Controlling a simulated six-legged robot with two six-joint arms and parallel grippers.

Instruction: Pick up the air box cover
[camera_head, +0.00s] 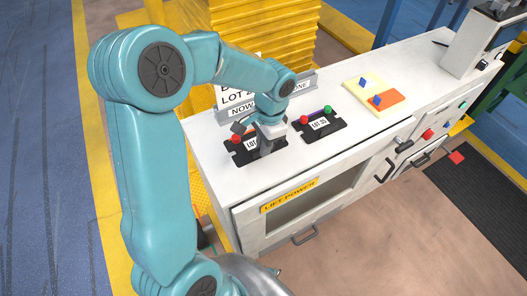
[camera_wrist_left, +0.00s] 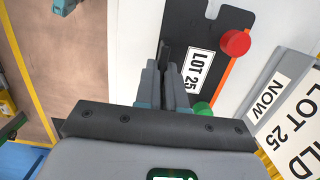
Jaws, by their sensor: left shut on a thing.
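A flat black cover (camera_wrist_left: 185,25) lies on the white counter. It has a white "LOT 25" label, an orange strip, a red knob and a green knob. It also shows in the head view (camera_head: 249,144), partly hidden behind my left gripper (camera_head: 266,148). In the left wrist view, the gripper's fingers (camera_wrist_left: 172,72) are close together on a dark upright part at the cover's edge. The cover appears to rest flat on the counter. A second black cover (camera_head: 320,125) with a "LOT" label, red and green knobs and a purple strip lies to its right. My right gripper is out of view.
A grey sign (camera_head: 240,113) reading "LOT 25" and "NOW" stands behind the covers. A yellow and orange board (camera_head: 375,97) with blue pieces lies farther right on the counter (camera_head: 345,150). A yellow ribbed stack (camera_head: 265,30) stands behind. Cabinet doors and handles line the front.

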